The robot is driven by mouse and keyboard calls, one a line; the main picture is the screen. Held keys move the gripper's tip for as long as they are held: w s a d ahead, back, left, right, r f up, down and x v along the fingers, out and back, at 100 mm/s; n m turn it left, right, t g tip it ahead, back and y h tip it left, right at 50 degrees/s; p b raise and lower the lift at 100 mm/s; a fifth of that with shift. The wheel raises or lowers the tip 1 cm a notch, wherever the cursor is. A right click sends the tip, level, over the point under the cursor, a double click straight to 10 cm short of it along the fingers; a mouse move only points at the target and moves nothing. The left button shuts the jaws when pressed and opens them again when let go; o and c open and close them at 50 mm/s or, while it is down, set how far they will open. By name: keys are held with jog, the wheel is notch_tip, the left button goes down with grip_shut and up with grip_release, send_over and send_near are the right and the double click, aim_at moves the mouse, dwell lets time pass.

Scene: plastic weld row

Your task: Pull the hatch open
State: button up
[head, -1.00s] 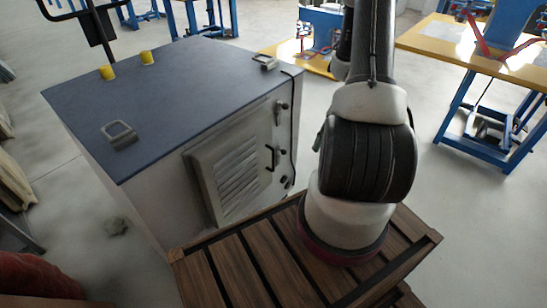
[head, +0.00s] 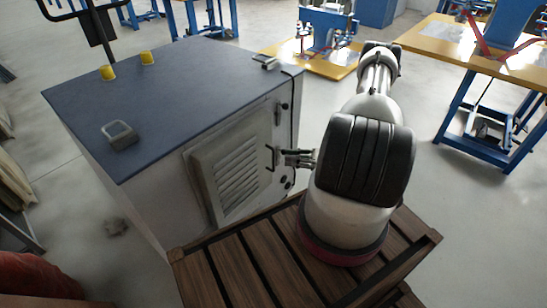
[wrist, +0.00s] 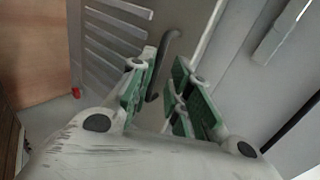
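The hatch (head: 228,178) is a louvred grey panel on the side of a cabinet with a dark blue top, and it looks shut. Its dark bar handle (head: 271,157) stands near the panel's right edge. My gripper (head: 298,157) is level with the handle, just to its right. In the wrist view, my gripper (wrist: 164,78) is open, with green pads on its fingers. The handle (wrist: 169,62) shows in the gap between the fingertips. I cannot tell whether any finger touches it. The louvred hatch (wrist: 112,38) also shows in the wrist view, behind the left finger.
The blue-topped cabinet (head: 190,85) carries two yellow caps and metal latches. Dark knobs sit above and below the handle along the cabinet's edge. My base has a slatted wooden deck close to the cabinet. A yellow-topped table (head: 440,40) stands at the right, with open floor before it.

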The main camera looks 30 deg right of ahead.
send_over(273, 171)
jog(key=shift+w+d, duration=0.2)
grip_shut()
